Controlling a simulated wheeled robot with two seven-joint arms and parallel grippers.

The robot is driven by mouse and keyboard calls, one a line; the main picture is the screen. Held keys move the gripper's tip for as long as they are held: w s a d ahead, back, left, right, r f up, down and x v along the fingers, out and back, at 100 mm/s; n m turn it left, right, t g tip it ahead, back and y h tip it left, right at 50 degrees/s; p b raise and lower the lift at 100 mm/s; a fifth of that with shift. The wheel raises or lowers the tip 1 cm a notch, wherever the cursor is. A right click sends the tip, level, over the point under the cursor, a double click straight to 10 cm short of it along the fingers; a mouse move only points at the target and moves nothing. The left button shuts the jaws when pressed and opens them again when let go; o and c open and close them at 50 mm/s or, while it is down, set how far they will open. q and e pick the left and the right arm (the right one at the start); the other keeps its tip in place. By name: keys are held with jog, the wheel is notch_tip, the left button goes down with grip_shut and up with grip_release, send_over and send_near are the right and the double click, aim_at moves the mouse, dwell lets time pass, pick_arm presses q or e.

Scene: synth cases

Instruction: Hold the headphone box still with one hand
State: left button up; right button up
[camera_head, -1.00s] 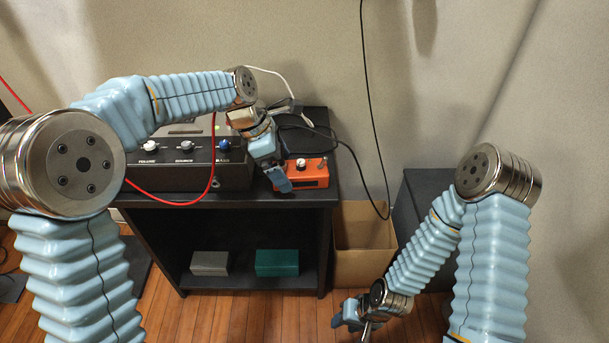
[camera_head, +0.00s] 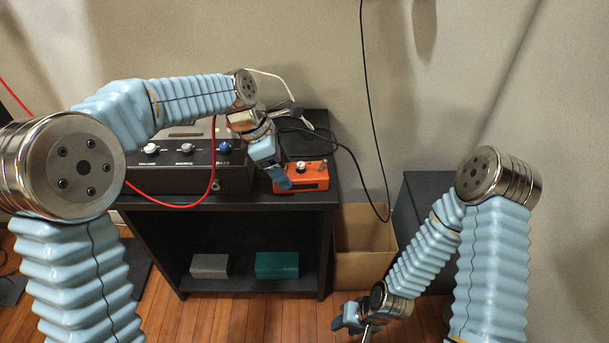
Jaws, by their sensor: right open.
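A small orange box with a knob on top (camera_head: 312,178), which I take to be the headphone box, sits at the front right of the black shelf's top (camera_head: 240,202). My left gripper (camera_head: 277,180) reaches down at the box's left end, with a blue finger in front of that end. I cannot tell whether it touches the box, and its other finger is not clearly visible. My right gripper (camera_head: 352,319) is open and empty, low at the right above the floor, far from the box.
A black unit with several knobs (camera_head: 190,178) stands left of the orange box. Red, black and white cables run around both. Grey (camera_head: 210,266) and teal (camera_head: 277,265) boxes lie on the lower shelf. An open cardboard box (camera_head: 362,270) stands to the right.

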pick_arm(q)
jog(key=o, duration=0.4)
jog(key=v, duration=1.2)
jog(key=shift+o, duration=0.5)
jog(key=shift+d, duration=0.1)
